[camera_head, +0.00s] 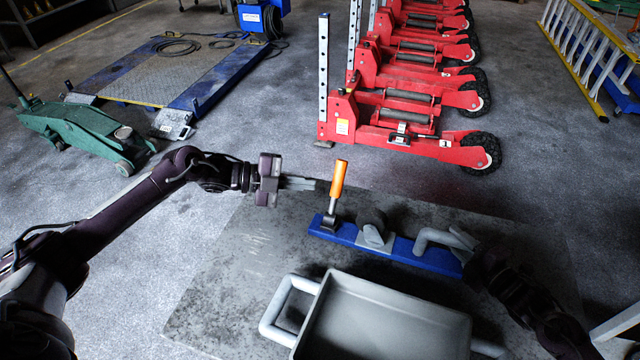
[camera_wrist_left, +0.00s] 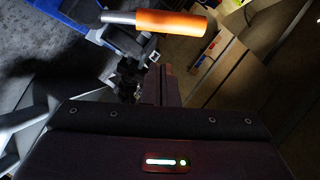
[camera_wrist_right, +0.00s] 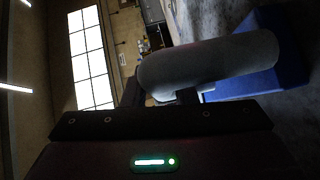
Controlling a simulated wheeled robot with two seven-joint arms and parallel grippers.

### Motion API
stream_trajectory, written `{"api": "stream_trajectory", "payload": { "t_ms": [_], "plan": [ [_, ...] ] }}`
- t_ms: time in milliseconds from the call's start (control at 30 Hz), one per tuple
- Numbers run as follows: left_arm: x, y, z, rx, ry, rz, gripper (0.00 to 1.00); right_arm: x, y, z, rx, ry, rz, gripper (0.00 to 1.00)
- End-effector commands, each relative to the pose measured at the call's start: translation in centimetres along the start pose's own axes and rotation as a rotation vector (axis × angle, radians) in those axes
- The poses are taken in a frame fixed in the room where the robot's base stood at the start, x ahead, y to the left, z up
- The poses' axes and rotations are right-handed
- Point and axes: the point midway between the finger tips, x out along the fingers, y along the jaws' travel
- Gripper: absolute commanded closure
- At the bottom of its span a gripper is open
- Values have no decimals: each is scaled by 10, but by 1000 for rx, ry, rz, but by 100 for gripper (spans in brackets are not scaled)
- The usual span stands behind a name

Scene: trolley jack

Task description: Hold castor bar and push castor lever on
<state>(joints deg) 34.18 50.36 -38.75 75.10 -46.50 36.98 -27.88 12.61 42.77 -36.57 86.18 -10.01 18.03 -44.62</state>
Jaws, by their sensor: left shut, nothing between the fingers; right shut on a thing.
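The castor lever (camera_head: 338,180), with an orange grip, stands upright near the left end of a blue beam (camera_head: 400,250). It also shows in the left wrist view (camera_wrist_left: 170,24). The castor bar (camera_head: 430,236) is a bent grey handle at the beam's right end, and its thick round part fills the middle of the right wrist view (camera_wrist_right: 210,66). My left gripper (camera_head: 312,183) is shut and empty, just left of the orange grip, with a small apparent gap. My right gripper (camera_head: 468,240) is shut on the castor bar; its fingertips are mostly hidden.
A grey tray (camera_head: 392,290) with side handles is in front of the beam. The beam lies over a dark floor plate (camera_head: 235,265). Several red wheeled units (camera_head: 400,130) stand behind. A green trolley jack (camera_head: 80,135) is at the left. Open floor lies between.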

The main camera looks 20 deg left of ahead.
Motion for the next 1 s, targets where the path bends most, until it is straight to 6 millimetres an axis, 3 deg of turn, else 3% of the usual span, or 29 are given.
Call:
{"api": "stream_trajectory", "payload": {
  "t_ms": [100,300,767,800,1000],
  "plan": [
    [-24,1,0,0,-3,1,100,-1,-7,-2,4,2,-14,100],
    [-49,2,-1,1,-1,0,100,-1,-7,-2,4,1,-14,100],
    [-54,1,-1,1,1,-1,100,-1,-7,-2,4,1,-14,100],
    [-54,1,-1,1,1,-1,100,-1,-7,-2,4,1,-14,72],
    [-54,1,-1,1,1,-1,100,0,-4,-1,3,0,-8,49]
  ]
}}
